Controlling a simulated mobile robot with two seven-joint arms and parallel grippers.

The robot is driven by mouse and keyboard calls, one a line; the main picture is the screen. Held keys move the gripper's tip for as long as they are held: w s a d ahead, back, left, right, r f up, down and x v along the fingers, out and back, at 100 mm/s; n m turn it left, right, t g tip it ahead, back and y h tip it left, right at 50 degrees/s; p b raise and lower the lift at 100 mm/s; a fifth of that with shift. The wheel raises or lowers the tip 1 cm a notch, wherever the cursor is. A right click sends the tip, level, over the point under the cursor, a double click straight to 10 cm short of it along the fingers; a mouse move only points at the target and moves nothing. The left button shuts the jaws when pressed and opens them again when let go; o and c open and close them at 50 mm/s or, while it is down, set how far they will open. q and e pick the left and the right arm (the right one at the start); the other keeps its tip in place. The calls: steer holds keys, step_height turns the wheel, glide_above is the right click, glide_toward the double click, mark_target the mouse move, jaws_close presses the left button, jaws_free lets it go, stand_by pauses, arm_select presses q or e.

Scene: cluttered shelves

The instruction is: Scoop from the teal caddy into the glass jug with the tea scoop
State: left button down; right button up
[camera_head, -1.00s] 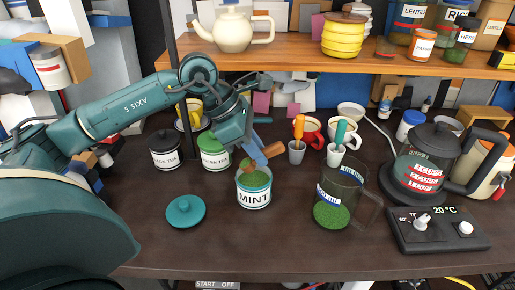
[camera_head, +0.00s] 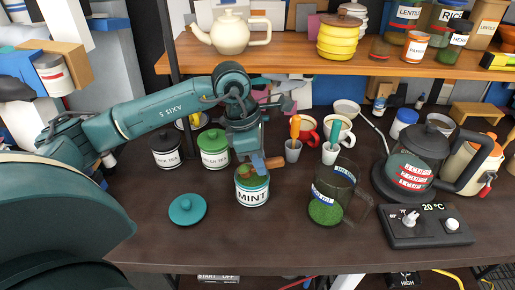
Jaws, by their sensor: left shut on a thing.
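The teal caddy (camera_head: 253,197), labelled MINT, stands open in the middle of the table with green leaf inside. Its teal lid (camera_head: 187,209) lies on the table to its left. My left gripper (camera_head: 257,161) is directly above the caddy, shut on the tea scoop (camera_head: 273,163). The scoop's brown handle end sticks out to the right of the fingers; its bowl is low at the caddy mouth and partly hidden. The glass jug (camera_head: 333,187) stands to the right of the caddy, with green leaf at its bottom. My right gripper is not in view.
Black (camera_head: 166,150) and green (camera_head: 214,149) tea caddies stand behind left. Cups with orange-handled (camera_head: 294,135) and teal-handled (camera_head: 335,142) tools stand behind the jug. A kettle (camera_head: 411,165) and control panel (camera_head: 428,226) are at right. A wooden shelf (camera_head: 290,62) crosses above. The front table is clear.

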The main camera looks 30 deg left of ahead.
arm_select(q)
steer(key=shift+w+d+r+g+y+p, duration=0.1)
steer(key=shift+d+r+g+y+p, duration=0.2)
steer(key=shift+r+p, duration=0.45)
steer(key=shift+r+y+p, duration=0.4)
steer(key=shift+y+p, duration=0.2)
steer(key=shift+p, duration=0.35)
steer(key=shift+w+r+g+y+p, duration=0.1)
steer(key=shift+r+g+y+p, duration=0.35)
steer(key=shift+p, duration=0.25)
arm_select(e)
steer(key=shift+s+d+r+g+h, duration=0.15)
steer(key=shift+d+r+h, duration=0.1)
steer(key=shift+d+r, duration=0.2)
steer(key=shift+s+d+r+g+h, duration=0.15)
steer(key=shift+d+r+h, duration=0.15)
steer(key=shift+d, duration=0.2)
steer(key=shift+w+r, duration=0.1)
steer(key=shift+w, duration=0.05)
